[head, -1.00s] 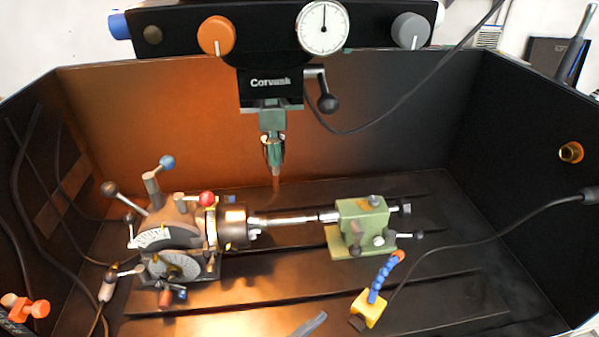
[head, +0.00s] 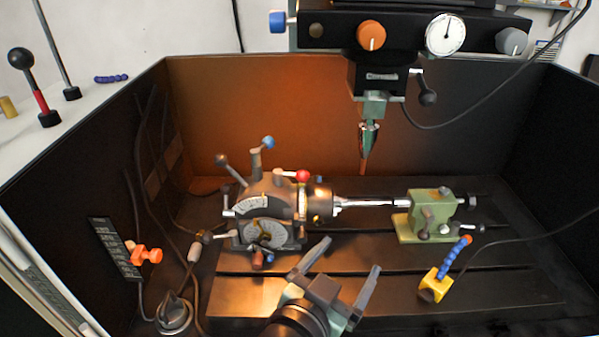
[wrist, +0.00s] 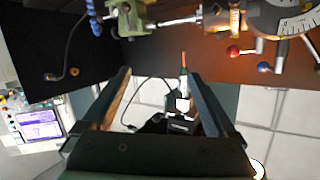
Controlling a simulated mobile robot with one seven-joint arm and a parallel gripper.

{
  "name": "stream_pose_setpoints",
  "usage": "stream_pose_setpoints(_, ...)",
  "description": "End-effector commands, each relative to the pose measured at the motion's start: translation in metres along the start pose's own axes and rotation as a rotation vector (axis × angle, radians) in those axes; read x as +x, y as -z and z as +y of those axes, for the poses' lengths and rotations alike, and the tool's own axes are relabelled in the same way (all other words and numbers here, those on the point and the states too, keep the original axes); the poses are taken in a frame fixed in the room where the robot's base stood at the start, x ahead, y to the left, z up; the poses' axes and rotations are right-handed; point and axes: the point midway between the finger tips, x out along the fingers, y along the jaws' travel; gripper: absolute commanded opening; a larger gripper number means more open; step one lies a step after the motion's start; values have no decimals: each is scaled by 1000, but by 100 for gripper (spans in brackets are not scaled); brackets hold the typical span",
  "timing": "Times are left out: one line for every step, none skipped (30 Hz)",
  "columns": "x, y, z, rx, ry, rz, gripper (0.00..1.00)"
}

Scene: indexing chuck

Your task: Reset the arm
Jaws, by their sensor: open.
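My gripper (head: 338,272) is in the lower middle of the head view, its two fingers spread apart with nothing between them. In the wrist view my gripper (wrist: 160,95) also shows open and empty. Behind it in the head view stands the grey indexing chuck (head: 268,210) with its dial, ball-ended levers and red knob. A shiny bar (head: 370,203) runs from the chuck to the green tailstock (head: 428,212). The gripper appears in front of the chuck and tailstock. I cannot tell its exact height above the bed.
A spindle head (head: 380,75) with a pointed tool (head: 366,145) hangs over the bed. A yellow block with a blue hose (head: 435,282) stands at right front. An orange clamp (head: 144,254) and cables line the left wall. Dark walls (head: 270,110) enclose the slotted bed (head: 235,295).

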Motion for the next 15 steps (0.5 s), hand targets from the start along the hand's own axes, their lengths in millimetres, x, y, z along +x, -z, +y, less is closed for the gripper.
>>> stream_pose_setpoints(-2,33,-16,13,59,46,92)
stream_pose_setpoints(-4,52,-24,16,96,74,92)
stream_pose_setpoints(-8,78,-36,19,146,116,92)
stream_pose_setpoints(-13,98,-44,21,184,151,92)
stream_pose_setpoints(-18,119,-52,23,222,189,92)
stream_pose_setpoints(-27,147,-61,23,273,244,92)
stream_pose_setpoints(-35,168,-67,24,308,288,92)
stream_pose_setpoints(-44,188,-73,24,341,332,92)
stream_pose_setpoints(-57,216,-80,23,385,395,92)
stream_pose_setpoints(-68,236,-83,22,416,444,92)
stream_pose_setpoints(-80,256,-86,22,443,494,92)
stream_pose_setpoints(-96,280,-89,20,479,561,92)
stream_pose_setpoints(-109,297,-91,19,502,611,92)
stream_pose_setpoints(-122,313,-91,18,523,659,92)
stream_pose_setpoints(-138,332,-91,18,546,720,92)
